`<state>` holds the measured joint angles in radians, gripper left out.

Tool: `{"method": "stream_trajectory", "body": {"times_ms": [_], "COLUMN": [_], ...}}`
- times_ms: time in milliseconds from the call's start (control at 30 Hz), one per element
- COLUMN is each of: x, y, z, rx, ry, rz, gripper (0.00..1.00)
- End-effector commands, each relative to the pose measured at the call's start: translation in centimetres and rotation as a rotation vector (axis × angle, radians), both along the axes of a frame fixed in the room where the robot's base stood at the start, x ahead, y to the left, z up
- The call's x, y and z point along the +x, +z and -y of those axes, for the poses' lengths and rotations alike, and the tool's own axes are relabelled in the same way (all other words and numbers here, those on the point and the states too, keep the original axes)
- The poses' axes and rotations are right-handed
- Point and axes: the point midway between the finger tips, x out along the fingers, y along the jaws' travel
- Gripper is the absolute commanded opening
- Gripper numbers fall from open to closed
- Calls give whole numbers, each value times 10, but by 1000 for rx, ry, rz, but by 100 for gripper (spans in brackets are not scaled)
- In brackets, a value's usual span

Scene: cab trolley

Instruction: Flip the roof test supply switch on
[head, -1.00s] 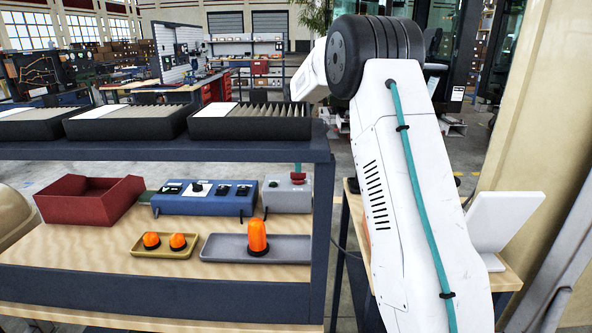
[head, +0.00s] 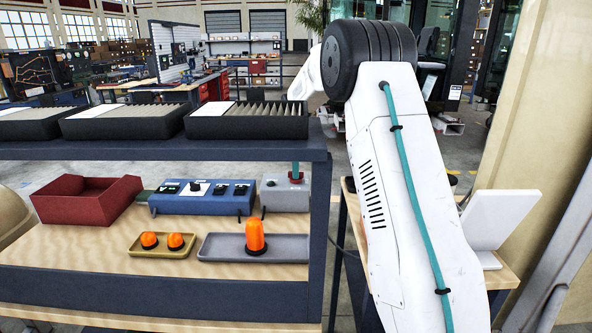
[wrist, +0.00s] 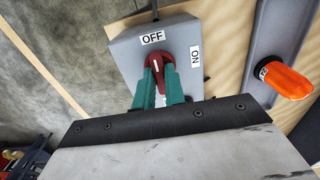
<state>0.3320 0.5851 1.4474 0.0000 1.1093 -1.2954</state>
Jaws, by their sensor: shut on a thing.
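The roof test supply switch is a red rotary knob (wrist: 159,66) on a grey box (wrist: 125,61) with OFF and ON labels. Its white mark points at the OFF label (wrist: 153,38); the ON label (wrist: 195,56) is at the right. My gripper (wrist: 160,77) has green fingers, one on each side of the knob, shut on it. The fingers hide part of the knob. In the head view the grey box (head: 284,198) stands on the wooden shelf, and my gripper's green fingers (head: 295,172) reach down to the knob from above.
A blue control box (head: 200,203) stands left of the grey box. In front are a grey tray (head: 220,253) with an orange beacon (head: 255,236) and a yellow tray (head: 150,253) with two smaller beacons. A red bin (head: 85,208) is at left. An upper shelf (head: 160,149) crosses above.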

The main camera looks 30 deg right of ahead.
Motion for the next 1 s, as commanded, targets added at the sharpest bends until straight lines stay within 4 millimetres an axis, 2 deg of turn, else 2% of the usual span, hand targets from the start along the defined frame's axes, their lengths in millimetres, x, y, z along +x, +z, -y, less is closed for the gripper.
{"method": "stream_trajectory", "body": {"times_ms": [367, 1000], "x": [0, 0], "y": [0, 1], "z": [0, 0], "rx": [-1, 0], "ry": [-195, -798], "rz": [1, 1], "gripper": [0, 0]}}
